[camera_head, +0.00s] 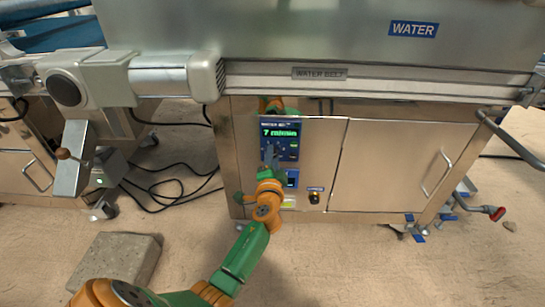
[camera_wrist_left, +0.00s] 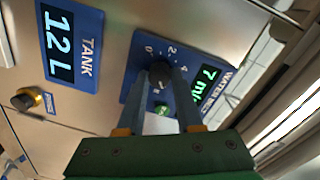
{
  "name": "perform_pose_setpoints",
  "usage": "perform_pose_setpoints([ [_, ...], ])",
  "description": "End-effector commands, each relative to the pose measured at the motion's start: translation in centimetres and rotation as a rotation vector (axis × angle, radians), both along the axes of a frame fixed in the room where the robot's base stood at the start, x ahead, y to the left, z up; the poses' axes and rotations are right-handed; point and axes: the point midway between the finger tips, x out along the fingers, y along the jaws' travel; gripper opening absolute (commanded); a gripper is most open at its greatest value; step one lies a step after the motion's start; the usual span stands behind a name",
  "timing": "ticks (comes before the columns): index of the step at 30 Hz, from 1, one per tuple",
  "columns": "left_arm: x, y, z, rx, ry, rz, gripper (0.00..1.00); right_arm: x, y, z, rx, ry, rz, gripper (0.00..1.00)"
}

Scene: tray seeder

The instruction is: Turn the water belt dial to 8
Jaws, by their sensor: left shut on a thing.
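The water belt panel (camera_head: 281,134) is a blue plate on the steel cabinet. Its green display (camera_wrist_left: 205,85) reads 7 m/min. Below the display is the black water belt dial (camera_wrist_left: 161,73), with a printed scale whose 0, 2 and 4 are visible. My left gripper (camera_head: 270,158) is at the panel, coming up from below. In the left wrist view its two fingers are shut on the dial, one on each side. The fingers hide part of the dial's scale. A green button (camera_wrist_left: 161,108) sits beside the dial. My right gripper is not seen.
A blue tank display (camera_wrist_left: 68,45) reads 12 L. A black and yellow knob (camera_head: 314,198) sits lower on the cabinet. The conveyor rail (camera_head: 400,81) overhangs the panel. A concrete block (camera_head: 115,262) and black cables (camera_head: 170,185) lie on the floor.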

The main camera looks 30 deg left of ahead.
Motion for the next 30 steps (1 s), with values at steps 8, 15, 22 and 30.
perform_pose_setpoints([
  [8, 0.0, -0.1, -0.1, 0.192, 0.123, -0.001, 0.00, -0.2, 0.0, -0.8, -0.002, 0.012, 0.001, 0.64],
  [15, 0.0, -0.1, -0.2, 0.311, 0.196, -0.001, 0.00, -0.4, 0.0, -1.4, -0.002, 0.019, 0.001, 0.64],
  [22, 0.0, -0.1, -0.2, 0.371, 0.234, -0.001, 0.00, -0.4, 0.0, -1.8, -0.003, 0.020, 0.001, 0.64],
  [30, 0.0, -0.1, -0.3, 0.392, 0.247, -0.001, 0.00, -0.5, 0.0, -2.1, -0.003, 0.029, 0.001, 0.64],
])
